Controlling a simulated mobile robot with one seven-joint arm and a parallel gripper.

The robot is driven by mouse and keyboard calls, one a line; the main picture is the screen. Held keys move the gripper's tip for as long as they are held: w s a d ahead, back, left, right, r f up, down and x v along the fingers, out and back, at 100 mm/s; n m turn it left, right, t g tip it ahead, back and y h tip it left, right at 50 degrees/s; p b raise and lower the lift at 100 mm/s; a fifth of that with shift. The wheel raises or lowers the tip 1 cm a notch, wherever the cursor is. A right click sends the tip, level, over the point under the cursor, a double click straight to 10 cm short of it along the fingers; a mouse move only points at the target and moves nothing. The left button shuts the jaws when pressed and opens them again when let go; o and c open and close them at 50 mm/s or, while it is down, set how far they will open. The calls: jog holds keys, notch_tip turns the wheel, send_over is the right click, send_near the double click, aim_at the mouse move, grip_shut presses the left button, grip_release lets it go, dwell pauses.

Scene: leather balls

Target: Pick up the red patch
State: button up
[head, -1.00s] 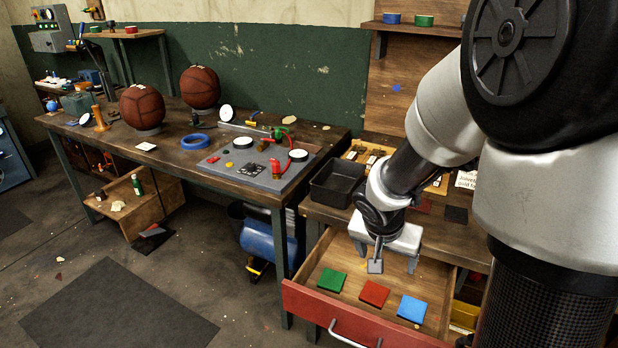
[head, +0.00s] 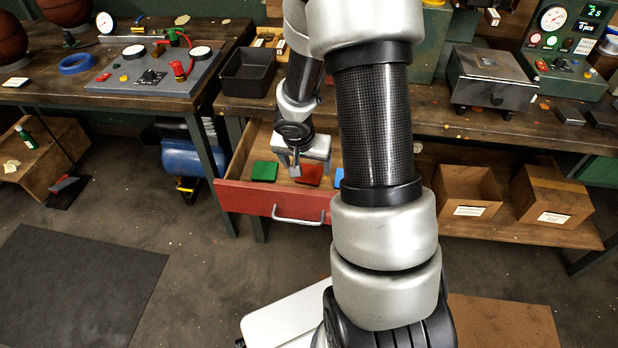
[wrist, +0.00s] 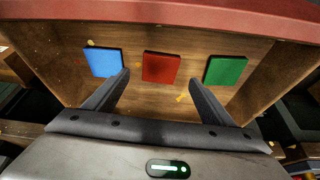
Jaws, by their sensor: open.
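The red patch (head: 309,175) lies flat in the open drawer (head: 262,200), between a green patch (head: 264,171) and a blue patch (head: 339,177). In the head view my arm hides part of the blue one. In the wrist view the red patch (wrist: 161,67) is in the middle, with the blue patch (wrist: 103,62) at left and the green patch (wrist: 225,70) at right. My gripper (wrist: 160,80) is open and empty. Its fingers point into the drawer, one on each side of the red patch in the picture. I cannot tell the height between them.
The drawer's red front (wrist: 170,12) and wooden side walls surround the patches. A black tray (head: 248,73) stands on the bench above the drawer. Cardboard boxes (head: 469,189) stand on a low shelf to the right.

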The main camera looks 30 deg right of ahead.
aim_at(309, 173)
jog(key=b+x, duration=0.1)
jog(key=x, duration=0.4)
jog(key=shift+f, duration=0.2)
jog(key=c, duration=1.2)
